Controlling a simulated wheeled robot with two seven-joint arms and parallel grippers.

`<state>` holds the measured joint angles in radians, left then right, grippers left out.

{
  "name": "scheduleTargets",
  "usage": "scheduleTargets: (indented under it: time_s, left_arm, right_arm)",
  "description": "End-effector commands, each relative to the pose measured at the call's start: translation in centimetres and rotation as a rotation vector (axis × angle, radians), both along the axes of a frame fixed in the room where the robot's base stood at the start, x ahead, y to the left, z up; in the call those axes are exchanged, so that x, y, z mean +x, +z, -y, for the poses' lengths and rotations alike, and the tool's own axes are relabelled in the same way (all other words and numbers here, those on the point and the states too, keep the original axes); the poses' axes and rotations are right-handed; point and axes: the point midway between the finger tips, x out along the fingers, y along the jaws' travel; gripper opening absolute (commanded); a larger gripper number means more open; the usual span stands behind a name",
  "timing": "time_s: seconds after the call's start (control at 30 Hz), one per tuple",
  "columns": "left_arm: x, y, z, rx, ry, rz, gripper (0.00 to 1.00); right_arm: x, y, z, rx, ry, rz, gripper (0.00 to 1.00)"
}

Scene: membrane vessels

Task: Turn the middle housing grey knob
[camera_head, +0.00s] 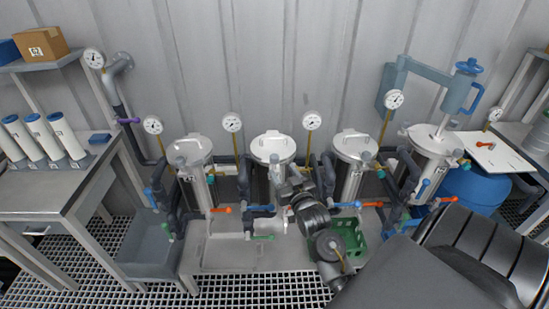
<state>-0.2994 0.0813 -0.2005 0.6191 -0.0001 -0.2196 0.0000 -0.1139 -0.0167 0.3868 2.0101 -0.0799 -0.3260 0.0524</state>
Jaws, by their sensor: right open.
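The middle housing (262,149) is a steel cylinder with a lid and a handle on top, standing between two similar housings. A small grey knob (274,158) shows at the front of its lid. My right arm reaches in from the lower right, and my right gripper (281,174) is just below and in front of the knob, open. Its fingers are small and dark here, and I cannot tell whether they touch the knob. The arm hides the lower right of the housing. My left gripper is not in view.
Similar housings stand left (188,149) and right (354,146). A green crate (352,232) sits behind my arm. A pressure gauge (232,122) rises left of the middle housing.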

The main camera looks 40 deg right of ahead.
Motion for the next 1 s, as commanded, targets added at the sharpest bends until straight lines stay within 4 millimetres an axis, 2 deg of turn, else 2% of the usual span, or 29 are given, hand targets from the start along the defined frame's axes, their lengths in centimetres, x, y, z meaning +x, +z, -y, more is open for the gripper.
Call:
scheduleTargets:
  time_s: [0.2, 0.4, 0.57, 0.83, 1.0]
  left_arm:
    - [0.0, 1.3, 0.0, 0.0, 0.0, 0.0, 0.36]
    - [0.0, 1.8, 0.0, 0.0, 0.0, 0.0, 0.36]
    - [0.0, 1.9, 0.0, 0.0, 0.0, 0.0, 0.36]
    - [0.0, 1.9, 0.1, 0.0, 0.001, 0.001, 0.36]
    - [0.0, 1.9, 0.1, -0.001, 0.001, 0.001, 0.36]
  right_arm:
    - [4.1, 0.3, 1.3, 0.002, 0.001, 0.002, 0.52]
    - [6.6, 0.2, 2.1, 0.0, 0.001, 0.001, 0.52]
    - [7.5, 0.1, 2.4, 0.0, 0.001, 0.001, 0.52]
    - [7.6, 0.1, 2.4, 0.0, 0.001, 0.001, 0.52]
    - [7.6, 0.1, 2.4, 0.001, 0.001, 0.001, 0.31]
